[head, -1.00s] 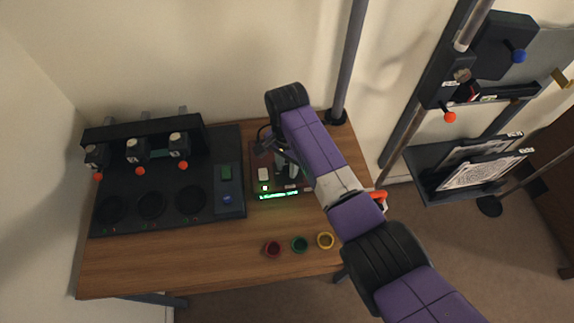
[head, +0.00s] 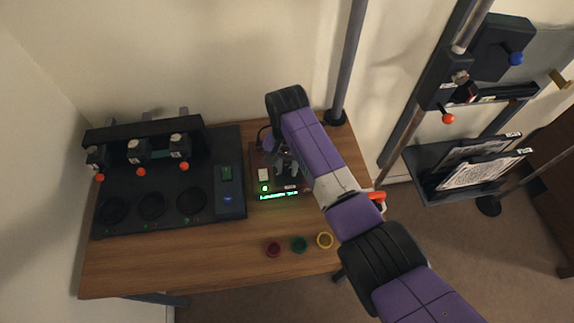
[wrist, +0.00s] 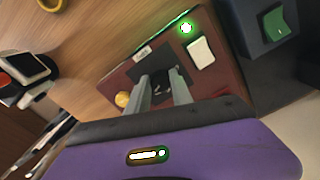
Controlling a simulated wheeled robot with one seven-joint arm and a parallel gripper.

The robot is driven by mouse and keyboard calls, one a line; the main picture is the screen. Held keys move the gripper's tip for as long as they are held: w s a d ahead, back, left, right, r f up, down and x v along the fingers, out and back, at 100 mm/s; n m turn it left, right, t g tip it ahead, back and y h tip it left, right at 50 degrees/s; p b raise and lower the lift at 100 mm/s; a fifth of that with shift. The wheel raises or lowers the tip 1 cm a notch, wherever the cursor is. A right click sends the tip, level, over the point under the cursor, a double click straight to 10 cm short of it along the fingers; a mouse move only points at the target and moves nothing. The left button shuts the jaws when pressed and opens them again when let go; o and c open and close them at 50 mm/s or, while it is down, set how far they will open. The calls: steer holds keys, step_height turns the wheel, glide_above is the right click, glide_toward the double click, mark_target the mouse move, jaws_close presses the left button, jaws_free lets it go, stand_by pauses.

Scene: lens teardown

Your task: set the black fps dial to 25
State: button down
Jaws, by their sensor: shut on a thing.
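A dark red box (head: 264,181) with a green lit display (head: 279,196) stands on the wooden table, and it also shows in the wrist view (wrist: 203,75). My gripper (head: 287,172) reaches down over the box. In the wrist view my gripper (wrist: 161,90) has its two grey fingers on either side of the black dial (wrist: 159,88), shut on it. Small pale marks show on the dial, too small to read. The fingers hide part of it. The display's text is too small to read in the head view.
On the box are a white button (wrist: 200,52), a lit green lamp (wrist: 186,28) and a yellow knob (wrist: 122,99). A black machine (head: 130,208) stands left of the box. Bare wood (head: 200,255) is free there.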

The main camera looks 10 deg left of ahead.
mark_target(287, 169)
steer(key=shift+n, duration=2.1)
steer(key=c, duration=1.1)
jaws_free()
steer(key=shift+r, duration=3.95)
